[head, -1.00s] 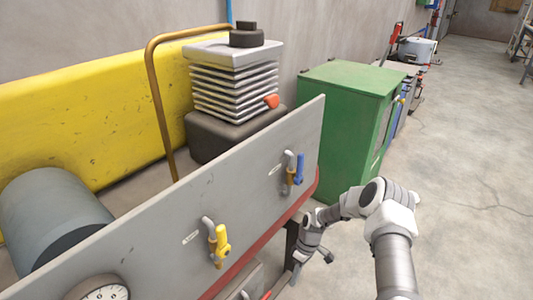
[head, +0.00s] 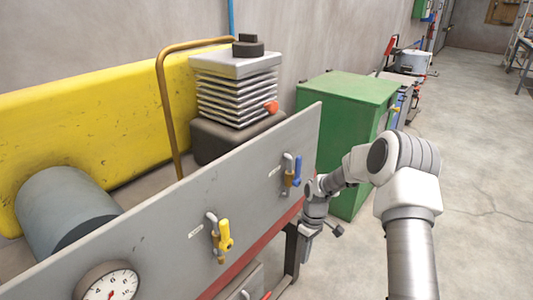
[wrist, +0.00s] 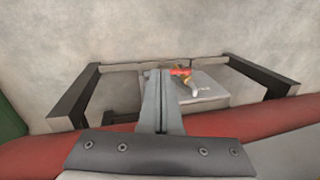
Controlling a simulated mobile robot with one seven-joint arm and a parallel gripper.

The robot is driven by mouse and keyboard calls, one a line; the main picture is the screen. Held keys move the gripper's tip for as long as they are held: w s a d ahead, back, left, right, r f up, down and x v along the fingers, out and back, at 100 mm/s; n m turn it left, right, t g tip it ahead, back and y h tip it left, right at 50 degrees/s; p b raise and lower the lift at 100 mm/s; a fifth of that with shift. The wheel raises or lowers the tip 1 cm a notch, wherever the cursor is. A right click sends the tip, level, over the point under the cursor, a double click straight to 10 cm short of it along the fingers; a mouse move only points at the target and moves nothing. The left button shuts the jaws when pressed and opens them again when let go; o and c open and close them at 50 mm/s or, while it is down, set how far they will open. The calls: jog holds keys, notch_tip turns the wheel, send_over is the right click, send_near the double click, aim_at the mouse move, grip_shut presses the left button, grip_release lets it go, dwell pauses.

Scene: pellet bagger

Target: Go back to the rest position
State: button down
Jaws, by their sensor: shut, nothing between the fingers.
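My gripper (wrist: 157,73) is in the wrist view, its two grey fingers together with nothing between them. It points down towards the floor in front of the grey panel, and the panel's red lower edge (wrist: 275,128) crosses close by. Beyond the fingertips, lower down, is a grey box (wrist: 208,92) with a red and yellow valve (wrist: 181,74); the fingers appear apart from it. In the head view my arm bends down beside the panel's right end, near the blue-handled valve (head: 297,170).
The grey panel (head: 150,240) also carries a yellow-handled valve (head: 224,236) and a dial gauge (head: 108,286). A green cabinet (head: 345,100) stands just behind my arm. Black frame bars (wrist: 75,105) flank the gripper. Open concrete floor (head: 480,180) lies to the right.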

jog(key=s+d+r+m+t+h, duration=0.1)
jog(key=s+r, duration=0.2)
jog(key=r, duration=0.6)
jog(key=s+r+m+t, duration=0.1)
jog(key=s+r+m, duration=0.15)
jog(key=r, duration=0.55)
jog(key=s+d+r+t+h, duration=0.1)
jog(key=s+r, duration=0.2)
jog(key=r, duration=0.6)
jog(key=s+r+m+t, duration=0.25)
jog(key=s+r, duration=0.25)
jog(key=s, duration=0.5)
jog(key=s+r+m+t, duration=0.2)
jog(key=s+r+m, duration=0.15)
jog(key=s, duration=0.55)
notch_tip(320, 180, up, 23)
jog(key=p, duration=2.2)
jog(key=shift+s+y, duration=0.15)
jog(key=shift+y, duration=0.25)
jog(key=shift+a+n, duration=0.1)
jog(key=shift+n, duration=0.15)
